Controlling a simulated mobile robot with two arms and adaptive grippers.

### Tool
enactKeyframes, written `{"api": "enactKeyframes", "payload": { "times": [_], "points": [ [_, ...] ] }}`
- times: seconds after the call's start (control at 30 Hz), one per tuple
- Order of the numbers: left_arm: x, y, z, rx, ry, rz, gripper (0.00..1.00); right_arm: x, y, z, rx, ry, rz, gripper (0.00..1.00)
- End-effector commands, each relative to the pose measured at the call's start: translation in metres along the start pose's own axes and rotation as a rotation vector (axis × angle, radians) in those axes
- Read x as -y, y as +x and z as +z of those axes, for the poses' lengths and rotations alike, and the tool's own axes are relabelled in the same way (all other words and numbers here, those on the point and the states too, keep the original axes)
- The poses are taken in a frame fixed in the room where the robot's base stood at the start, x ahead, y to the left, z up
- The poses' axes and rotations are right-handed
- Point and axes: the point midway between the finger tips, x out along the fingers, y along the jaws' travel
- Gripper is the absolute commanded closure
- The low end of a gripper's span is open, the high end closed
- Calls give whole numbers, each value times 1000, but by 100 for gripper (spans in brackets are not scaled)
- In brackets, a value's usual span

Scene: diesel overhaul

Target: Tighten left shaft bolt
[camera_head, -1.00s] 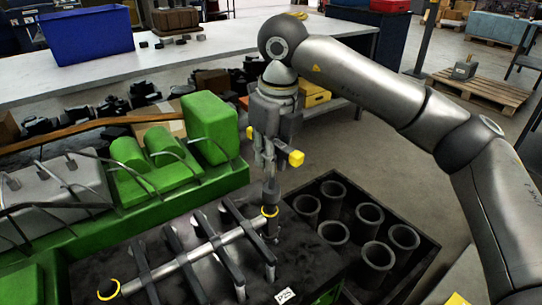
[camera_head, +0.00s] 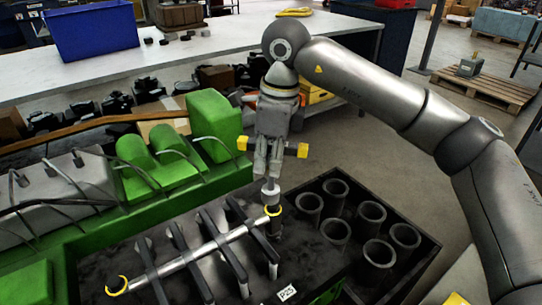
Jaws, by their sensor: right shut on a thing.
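My right gripper (camera_head: 268,165) points down above the right end of the shaft. It is shut on a tool (camera_head: 271,194) with yellow-ended side pieces and a metal lower end. The tool's lower end is upright at the yellow ring (camera_head: 273,211) on the shaft's right end. The bolt there is hidden, and I cannot tell whether the tool touches it. The grey shaft (camera_head: 205,249) lies diagonally across several dark bars. Another yellow ring (camera_head: 117,287) marks its left end. My left gripper is not in view.
A black tray (camera_head: 428,249) with several dark cylinder sleeves (camera_head: 371,214) stands to the right. The green engine (camera_head: 165,170) stands to the left. Behind is a long workbench (camera_head: 220,50) with a blue bin (camera_head: 92,30). A label (camera_head: 287,292) reads P25.

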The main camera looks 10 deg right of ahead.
Motion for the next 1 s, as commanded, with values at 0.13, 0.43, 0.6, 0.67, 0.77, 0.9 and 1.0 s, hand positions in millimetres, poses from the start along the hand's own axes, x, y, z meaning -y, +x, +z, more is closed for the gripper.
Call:
{"api": "enactKeyframes", "payload": {
  "times": [0.13, 0.43, 0.6, 0.67, 0.77, 0.9, 1.0],
  "points": [
    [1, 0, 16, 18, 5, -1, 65, -2, -1, 2, 1, -100, 12, 100],
    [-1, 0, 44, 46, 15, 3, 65, -5, 0, 5, 1, -303, 36, 100],
    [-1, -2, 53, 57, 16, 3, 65, -6, 0, 6, 1, -417, 50, 100],
    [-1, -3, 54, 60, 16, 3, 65, -7, 0, 7, 1, -458, 54, 100],
    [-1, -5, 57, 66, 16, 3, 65, -8, 0, 8, 1, -526, 63, 100],
    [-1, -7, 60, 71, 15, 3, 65, -9, 0, 9, 1, -621, 74, 100],
    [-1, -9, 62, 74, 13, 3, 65, -10, 0, 10, 1, -690, 82, 100]
  ]
}}
